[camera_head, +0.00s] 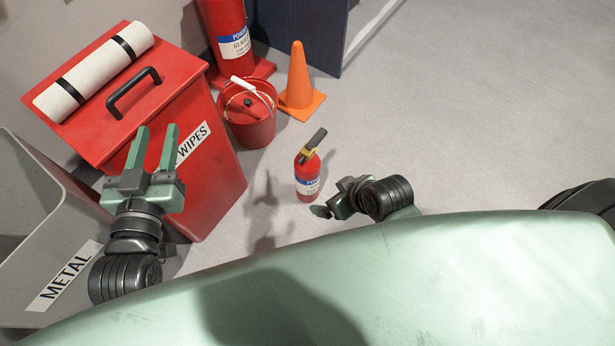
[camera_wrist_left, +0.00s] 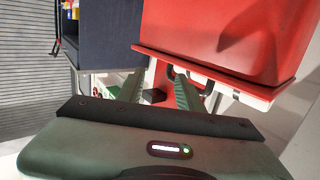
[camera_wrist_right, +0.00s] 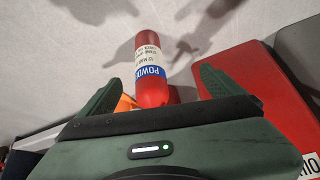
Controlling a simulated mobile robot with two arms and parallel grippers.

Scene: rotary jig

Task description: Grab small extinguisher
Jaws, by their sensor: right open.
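The small red extinguisher (camera_head: 309,187) stands upright on the floor near the middle of the head view, with a black handle and a white and blue label. My right gripper (camera_head: 318,211) is low beside it, just to its right and nearer to me. In the right wrist view the extinguisher (camera_wrist_right: 151,88) appears between the two spread fingers (camera_wrist_right: 160,82); its handle end is hidden behind the gripper body. I cannot tell whether it is between the fingers in depth. My left gripper (camera_head: 155,148) is open and empty, in front of the red wipes bin.
The red wipes bin (camera_head: 215,170) and grey metal bin (camera_head: 30,190) stand at left. A red bucket (camera_head: 248,128), orange cone (camera_head: 298,85) and larger extinguisher (camera_head: 228,20) stand behind the small one. The floor (camera_head: 450,110) to the right is clear.

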